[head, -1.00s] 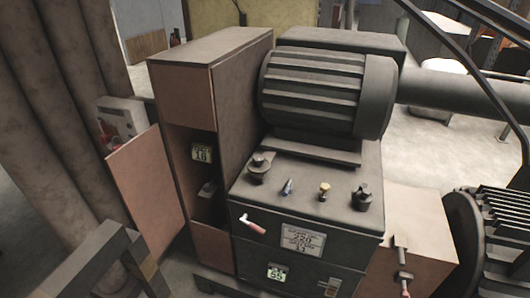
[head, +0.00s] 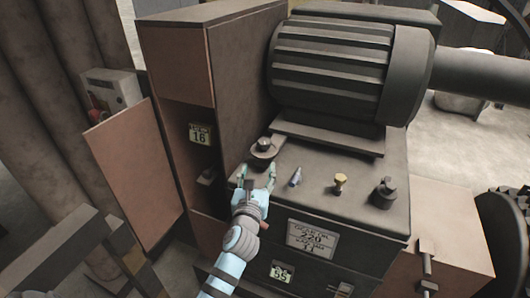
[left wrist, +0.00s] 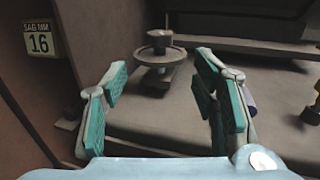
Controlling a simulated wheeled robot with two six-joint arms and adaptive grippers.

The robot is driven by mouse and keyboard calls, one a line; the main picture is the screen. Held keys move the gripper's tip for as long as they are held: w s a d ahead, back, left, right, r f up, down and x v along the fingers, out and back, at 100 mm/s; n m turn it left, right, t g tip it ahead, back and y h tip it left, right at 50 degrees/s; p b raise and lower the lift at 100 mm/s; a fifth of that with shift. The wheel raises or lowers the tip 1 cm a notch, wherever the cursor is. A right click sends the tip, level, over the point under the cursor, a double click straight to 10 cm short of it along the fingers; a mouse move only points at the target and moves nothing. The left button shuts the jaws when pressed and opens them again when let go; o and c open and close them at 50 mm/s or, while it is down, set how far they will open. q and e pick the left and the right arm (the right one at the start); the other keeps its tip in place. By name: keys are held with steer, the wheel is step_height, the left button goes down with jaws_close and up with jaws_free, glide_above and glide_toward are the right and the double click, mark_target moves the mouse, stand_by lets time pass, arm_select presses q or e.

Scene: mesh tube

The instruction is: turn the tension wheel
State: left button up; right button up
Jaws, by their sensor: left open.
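The tension wheel looks to be the dark round wheel with a raised hub (head: 263,150) at the left end of the machine's top panel. It also shows upright beyond my fingers in the left wrist view (left wrist: 160,55). My left gripper (head: 256,171) is open and empty, just in front of the wheel at the panel's front left. Its teal-padded fingers (left wrist: 161,78) stand apart, with the wheel framed between them and slightly beyond the tips. I see no contact with the wheel. My right gripper is not in view.
A large ribbed motor (head: 335,70) is behind. A tall cabinet bearing a "16" sign (head: 200,134) is on the left.

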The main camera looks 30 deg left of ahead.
mark_target(263, 148)
arm_select(q)
steer(key=b+x, duration=0.5)
steer(key=x, duration=0.7)
steer(key=shift+w+a+f, duration=0.15)
steer(key=shift+w+f, duration=0.05)
steer(key=shift+w, duration=0.15)
steer(key=shift+w+a+r, duration=0.15)
steer(key=shift+w, duration=0.2)
steer(key=c, duration=1.2)
steer(key=shift+r, duration=0.1)
